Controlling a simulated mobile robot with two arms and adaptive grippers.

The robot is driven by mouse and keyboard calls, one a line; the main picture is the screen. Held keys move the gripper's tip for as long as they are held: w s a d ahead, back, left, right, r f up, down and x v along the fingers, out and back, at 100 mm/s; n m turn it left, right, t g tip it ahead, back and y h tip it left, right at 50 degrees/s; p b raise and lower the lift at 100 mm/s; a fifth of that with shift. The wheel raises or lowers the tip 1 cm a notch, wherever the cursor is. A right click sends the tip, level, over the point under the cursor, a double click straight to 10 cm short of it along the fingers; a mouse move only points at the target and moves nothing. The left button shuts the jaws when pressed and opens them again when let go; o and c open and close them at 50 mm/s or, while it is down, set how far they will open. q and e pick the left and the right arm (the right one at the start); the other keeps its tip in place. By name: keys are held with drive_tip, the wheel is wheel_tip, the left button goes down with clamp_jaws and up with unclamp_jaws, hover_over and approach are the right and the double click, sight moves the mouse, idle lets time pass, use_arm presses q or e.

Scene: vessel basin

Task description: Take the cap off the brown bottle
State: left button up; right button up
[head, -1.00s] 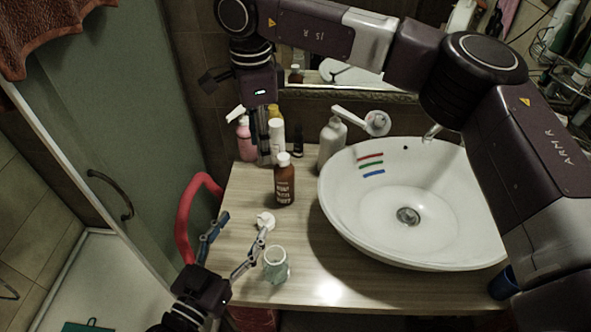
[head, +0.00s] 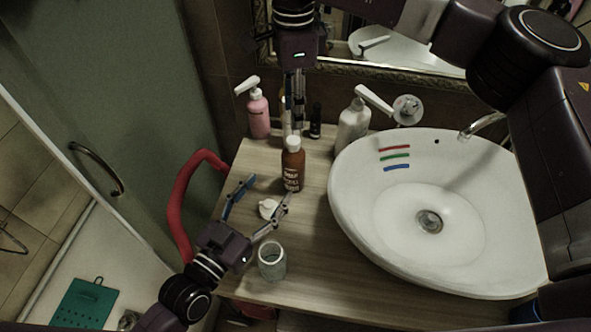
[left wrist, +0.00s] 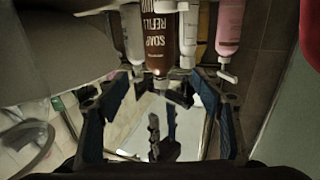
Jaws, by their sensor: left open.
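The brown bottle (head: 292,178) stands upright on the wooden counter, with its white cap (head: 292,143) on top. In the left wrist view the brown bottle (left wrist: 158,40) appears upside down, with its lower label lettering readable. My left gripper (head: 269,188) is open and empty in front of the bottle, fingers spread and pointing toward it, apart from it.
A white object (head: 268,208) lies by my left fingers. A glass cup (head: 271,262) stands near the front edge. Behind are a pink pump bottle (head: 259,115), a small dark bottle (head: 315,122) and a white pump bottle (head: 352,128). The basin (head: 345,215) fills the right.

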sight(287, 166)
use_arm(q)
drive_tip(key=x, duration=1.1)
drive_tip(key=shift+w+d, duration=0.2)
drive_tip(key=shift+w, duration=0.2)
drive_tip(key=shift+c, duration=0.7)
clamp_jaws()
